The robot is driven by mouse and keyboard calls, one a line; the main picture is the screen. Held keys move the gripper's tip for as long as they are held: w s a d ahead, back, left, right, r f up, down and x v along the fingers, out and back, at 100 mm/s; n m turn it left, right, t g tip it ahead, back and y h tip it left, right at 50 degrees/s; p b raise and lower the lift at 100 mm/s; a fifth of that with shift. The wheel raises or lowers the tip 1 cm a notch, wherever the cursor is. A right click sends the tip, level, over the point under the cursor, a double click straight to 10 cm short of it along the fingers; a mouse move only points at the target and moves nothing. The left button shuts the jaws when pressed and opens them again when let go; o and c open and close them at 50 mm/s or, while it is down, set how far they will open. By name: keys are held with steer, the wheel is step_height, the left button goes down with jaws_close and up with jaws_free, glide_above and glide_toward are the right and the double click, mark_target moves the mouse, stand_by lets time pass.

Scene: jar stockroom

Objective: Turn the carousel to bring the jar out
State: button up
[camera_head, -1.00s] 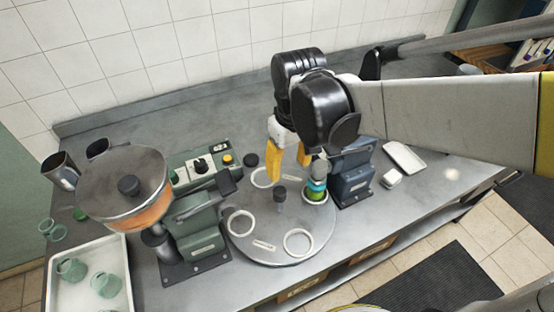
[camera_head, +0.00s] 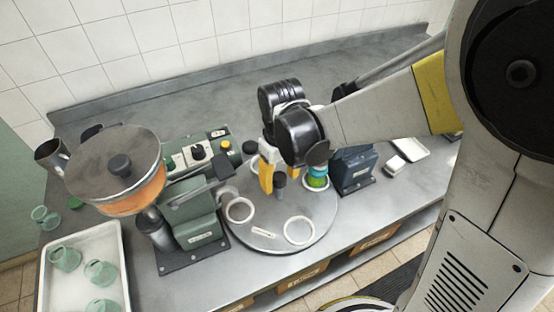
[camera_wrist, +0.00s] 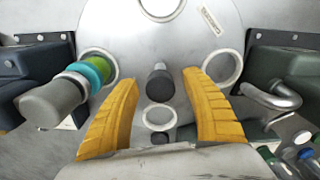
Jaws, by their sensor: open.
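The carousel (camera_head: 275,240) is a round grey disc on the bench, with white ring seats. It also shows in the wrist view (camera_wrist: 195,45). A dark post (camera_head: 281,181) stands at its centre. My gripper (camera_head: 279,186) is open, its yellow fingers on either side of the post; in the wrist view the post (camera_wrist: 160,85) lies between the fingers (camera_wrist: 165,85), with gaps visible. The jar (camera_head: 317,182), green with a teal band and grey top, stands in a ring at the carousel's right, beside the blue-grey machine. In the wrist view the jar (camera_wrist: 100,63) is left of the fingers.
The blue-grey machine (camera_head: 352,172) stands close to the right of the carousel, and a green machine (camera_head: 190,215) to its left. An orange hopper (camera_head: 140,195) and a white tray (camera_head: 115,240) of greenish jars are further left. The back bench is mostly clear.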

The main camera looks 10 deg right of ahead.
jaws_close()
steer(key=shift+m, duration=2.1)
steer(key=shift+a+m, duration=0.1)
steer(key=shift+m, duration=6.4)
steer(key=shift+a+m, duration=0.1)
steer(key=shift+m, duration=0.3)
